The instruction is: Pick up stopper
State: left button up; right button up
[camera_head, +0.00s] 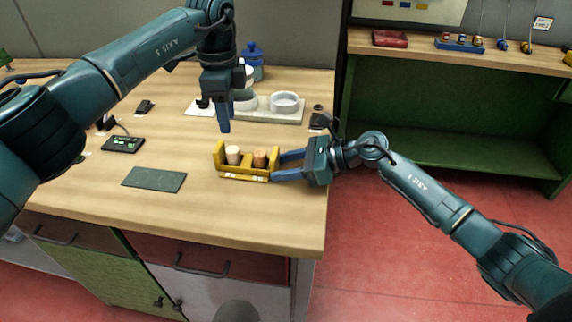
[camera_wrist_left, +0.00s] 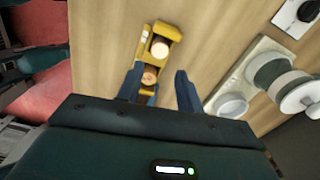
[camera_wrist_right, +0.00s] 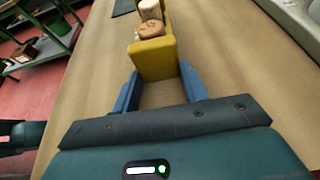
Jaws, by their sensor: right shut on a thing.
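A yellow holder (camera_head: 246,176) stands on the wooden table, with two cork stoppers upright in it. The pale stopper (camera_head: 233,155) is at its left and the browner stopper (camera_head: 260,158) at its right. In the left wrist view, the brown stopper (camera_wrist_left: 149,76) is beside the left finger and the pale stopper (camera_wrist_left: 160,48) is farther off. My left gripper (camera_head: 224,122) is open and empty, pointing down above and behind the holder.
Behind the holder is a light tray (camera_head: 288,118) with white dishes (camera_head: 285,102); a blue bottle (camera_head: 252,60) stands farther back. A dark green mat (camera_head: 154,180) and a black device (camera_head: 123,144) lie to the left. The table front is clear.

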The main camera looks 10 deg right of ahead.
aim_at(232, 149)
pick_arm(q)
jog(key=o, duration=0.3)
jog(key=shift+r+m, duration=0.25)
jog(key=shift+m, duration=0.15)
jog(key=shift+o, duration=0.3)
notch_tip(232, 149, up, 3)
jog(key=m, duration=0.6)
jog(key=shift+w+d, duration=0.1)
jog(key=shift+w, duration=0.05)
notch_tip(232, 149, down, 12)
jog(key=shift+r, duration=0.1)
